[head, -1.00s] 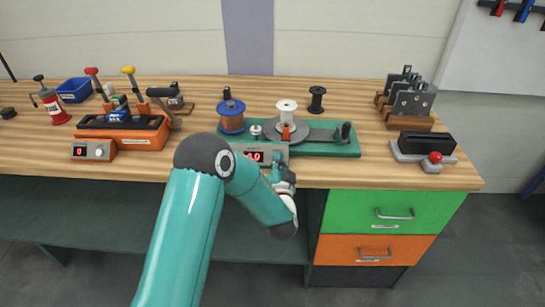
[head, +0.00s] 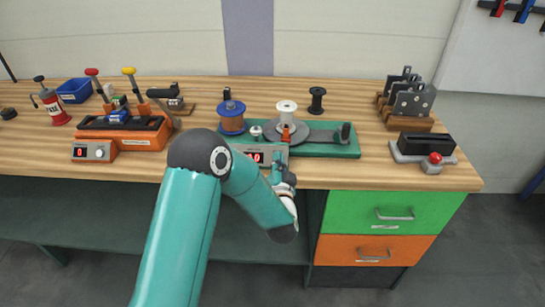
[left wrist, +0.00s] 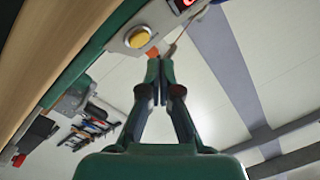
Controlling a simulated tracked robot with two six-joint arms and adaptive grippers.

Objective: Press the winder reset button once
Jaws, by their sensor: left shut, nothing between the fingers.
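The winder (head: 330,148) has a green base at the middle front of the bench, with a grey control box (head: 273,148) showing a red display. I see no clear contact with the button. In the head view my left gripper (head: 281,166) is at the box's front, and the button is hidden there.
A blue spool (head: 231,118), a white spool (head: 286,108) and a black spool (head: 317,100) stand around the winder. An orange machine (head: 125,136) is at left. A device with a red knob (head: 435,158) is at right. Green and orange drawers (head: 375,247) are below.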

